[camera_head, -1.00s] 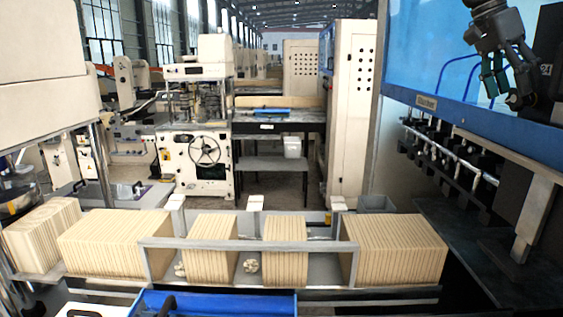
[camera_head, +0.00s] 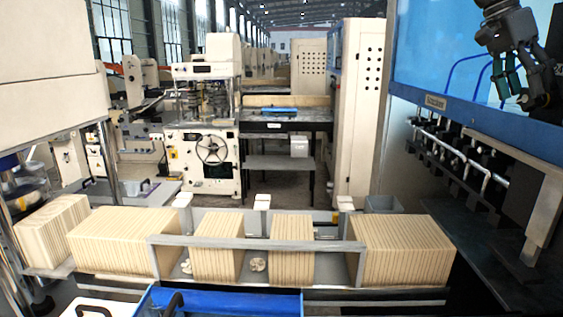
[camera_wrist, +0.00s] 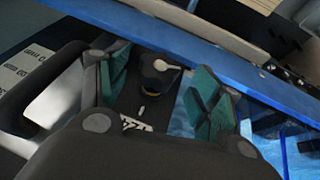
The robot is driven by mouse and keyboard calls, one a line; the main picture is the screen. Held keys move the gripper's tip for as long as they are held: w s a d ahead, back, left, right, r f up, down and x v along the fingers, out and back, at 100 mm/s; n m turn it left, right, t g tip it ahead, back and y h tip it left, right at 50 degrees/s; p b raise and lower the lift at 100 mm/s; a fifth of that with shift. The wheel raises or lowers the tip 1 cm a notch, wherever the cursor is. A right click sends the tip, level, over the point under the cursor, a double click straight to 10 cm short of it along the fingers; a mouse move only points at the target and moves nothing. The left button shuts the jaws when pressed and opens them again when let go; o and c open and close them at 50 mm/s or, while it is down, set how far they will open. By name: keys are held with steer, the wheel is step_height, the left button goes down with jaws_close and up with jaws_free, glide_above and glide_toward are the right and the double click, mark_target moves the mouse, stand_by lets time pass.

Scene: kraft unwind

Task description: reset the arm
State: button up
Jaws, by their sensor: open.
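My gripper (camera_head: 507,88) is raised at the upper right of the head view, in front of the blue panel of the machine on the right. Its fingers point down and stand apart. In the wrist view my gripper (camera_wrist: 150,90) shows two green finger pads with a clear gap between them and nothing held.
Stacks of tan kraft sheets (camera_head: 125,243) stand in a grey rack (camera_head: 255,243) across the front. A blue tray (camera_head: 225,302) is at the bottom. The blue machine (camera_head: 440,60) stands close at the right. A cream machine (camera_head: 205,150) and a dark table (camera_head: 285,125) are behind.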

steer(key=v, duration=1)
steer(key=x, duration=1.1)
steer(key=shift+s+f, duration=0.15)
steer(key=shift+f, duration=0.2)
steer(key=shift+d+f+t, duration=0.2)
steer(key=shift+t, duration=0.1)
steer(key=shift+s+a+r+t, duration=0.1)
steer(key=shift+s+r+t, duration=0.1)
steer(key=shift+t, duration=0.4)
steer(key=shift+w+f, duration=0.1)
steer(key=shift+w+a+r+t+b, duration=0.1)
steer(key=shift+r+t+b, duration=0.1)
steer(key=shift+t+b, duration=0.1)
steer(key=b+v, duration=0.3)
steer(key=v, duration=0.7)
steer(key=w+a+f+n+t, duration=0.1)
steer(key=w+a+n+t, duration=0.2)
steer(key=w, duration=0.4)
steer(key=w+a+f+n+t+y, duration=0.1)
steer(key=w+a+f+n+t, duration=0.1)
steer(key=w, duration=0.6)
steer(key=shift+a+f+n+t+p, duration=0.15)
steer(key=shift+a+n+t+p, duration=0.2)
steer(key=shift+a+n+t, duration=0.5)
